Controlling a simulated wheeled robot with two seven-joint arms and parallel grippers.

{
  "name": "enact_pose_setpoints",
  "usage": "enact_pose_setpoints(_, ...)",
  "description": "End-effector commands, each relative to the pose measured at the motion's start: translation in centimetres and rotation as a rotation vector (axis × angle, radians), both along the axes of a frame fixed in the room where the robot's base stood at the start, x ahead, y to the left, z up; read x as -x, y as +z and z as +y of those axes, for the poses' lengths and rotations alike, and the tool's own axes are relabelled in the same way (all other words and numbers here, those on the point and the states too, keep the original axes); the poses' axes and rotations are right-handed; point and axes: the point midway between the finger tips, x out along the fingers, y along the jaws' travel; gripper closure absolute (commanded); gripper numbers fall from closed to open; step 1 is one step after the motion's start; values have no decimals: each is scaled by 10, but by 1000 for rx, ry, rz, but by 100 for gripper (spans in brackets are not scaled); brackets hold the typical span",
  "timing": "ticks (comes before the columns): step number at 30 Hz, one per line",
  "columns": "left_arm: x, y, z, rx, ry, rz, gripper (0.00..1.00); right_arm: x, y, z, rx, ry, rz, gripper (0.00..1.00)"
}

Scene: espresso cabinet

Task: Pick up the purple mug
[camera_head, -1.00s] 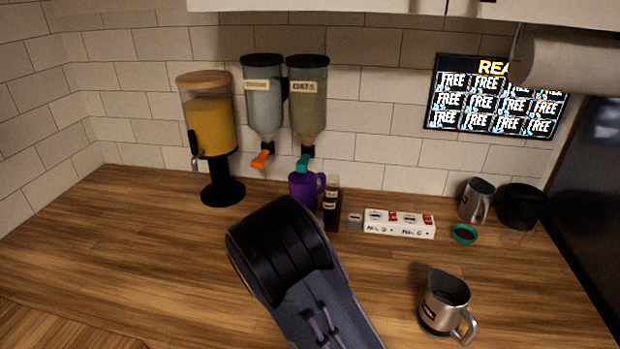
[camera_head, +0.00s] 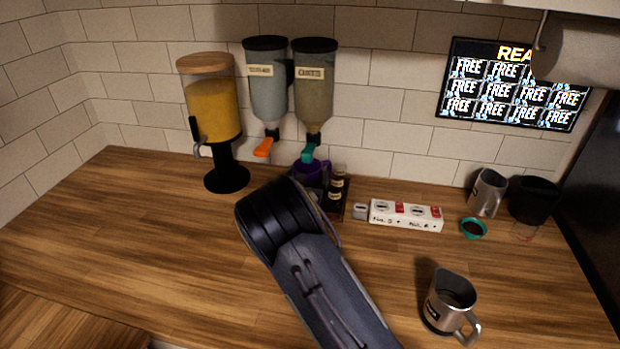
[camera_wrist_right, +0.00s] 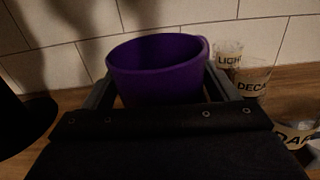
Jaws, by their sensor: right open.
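The purple mug (camera_head: 312,172) stands upright at the back of the counter, under the two wall dispensers. My right arm hides much of it in the head view. In the right wrist view the purple mug (camera_wrist_right: 158,68) is straight ahead, between the two open fingers of my right gripper (camera_wrist_right: 165,88). One finger is on each side of the mug, and its lower part is hidden behind the gripper body. I cannot tell whether the fingers touch it. My left gripper is not in view.
Small labelled bottles (camera_head: 337,188) stand close to the right of the mug. A white box (camera_head: 405,215) lies further right. A yellow-filled dispenser (camera_head: 212,115) stands to the left. A steel pitcher (camera_head: 450,302) is at front right. The counter's left side (camera_head: 120,240) is clear.

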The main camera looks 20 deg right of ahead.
Motion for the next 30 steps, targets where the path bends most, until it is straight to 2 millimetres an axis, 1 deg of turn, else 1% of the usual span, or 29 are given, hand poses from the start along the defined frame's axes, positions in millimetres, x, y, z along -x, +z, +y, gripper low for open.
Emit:
enact_pose_setpoints(7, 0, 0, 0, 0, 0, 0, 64, -2, 0, -2, 1, 0, -1, 19)
enact_pose_setpoints(8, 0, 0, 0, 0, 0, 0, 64, -2, 0, -2, 0, 0, 0, 22)
enact_pose_setpoints(18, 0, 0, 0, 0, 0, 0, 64, -2, 1, -2, 1, 0, -3, 67)
enact_pose_setpoints(25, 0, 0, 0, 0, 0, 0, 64, -2, 2, -2, 0, 0, -4, 67)
enact_pose_setpoints(30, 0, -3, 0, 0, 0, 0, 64, -2, 12, -1, 0, 0, -6, 67)
